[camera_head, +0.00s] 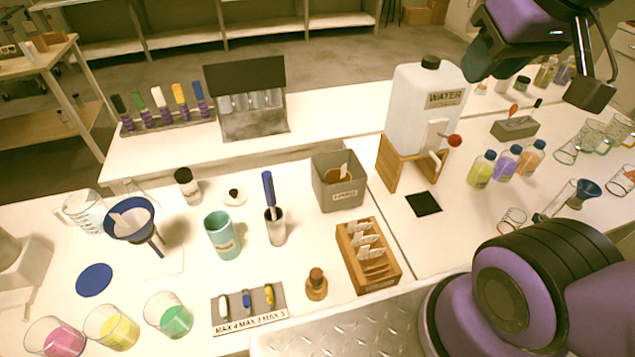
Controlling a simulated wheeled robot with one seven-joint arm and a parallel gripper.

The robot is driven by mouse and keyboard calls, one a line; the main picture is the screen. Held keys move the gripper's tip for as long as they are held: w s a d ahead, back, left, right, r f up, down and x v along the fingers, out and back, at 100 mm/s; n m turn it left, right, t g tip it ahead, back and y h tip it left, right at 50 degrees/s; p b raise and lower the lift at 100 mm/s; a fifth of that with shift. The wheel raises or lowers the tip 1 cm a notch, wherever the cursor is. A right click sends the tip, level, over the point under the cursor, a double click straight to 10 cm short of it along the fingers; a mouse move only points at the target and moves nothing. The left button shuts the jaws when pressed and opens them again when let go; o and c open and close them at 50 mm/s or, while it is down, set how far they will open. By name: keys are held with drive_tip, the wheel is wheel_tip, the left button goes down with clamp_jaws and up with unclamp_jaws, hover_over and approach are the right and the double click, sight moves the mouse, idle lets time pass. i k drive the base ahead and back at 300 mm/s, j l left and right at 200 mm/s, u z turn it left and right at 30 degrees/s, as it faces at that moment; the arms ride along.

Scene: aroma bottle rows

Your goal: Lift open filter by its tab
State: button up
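A blue-rimmed funnel (148,232) stands tilted in appearance at the left of the near bench. A pale paper-like piece (128,222), which looks like an open filter, sits inside it; I cannot make out its tab clearly. A wooden rack (392,275) at the centre holds several white folded pieces (366,240) with labels or tabs. My gripper (592,94) appears to be the dark end of my arm at the upper right, high above the right bench and far from the funnel and rack. Its fingers cannot be made out.
Beakers with pink, yellow and green liquid (174,320) line the front left, near a blue disc (94,280). A teal cup (222,236), grey bin (340,190) and water container (425,105) stand around the middle. My arm fills the lower right.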

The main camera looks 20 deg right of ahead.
sight(130, 221)
drive_tip(key=j+u, duration=0.75)
drive_tip(key=j, duration=0.25)
drive_tip(key=i+j+u, duration=0.1)
drive_tip(key=j+u, duration=0.3)
drive_tip(key=j, duration=0.1)
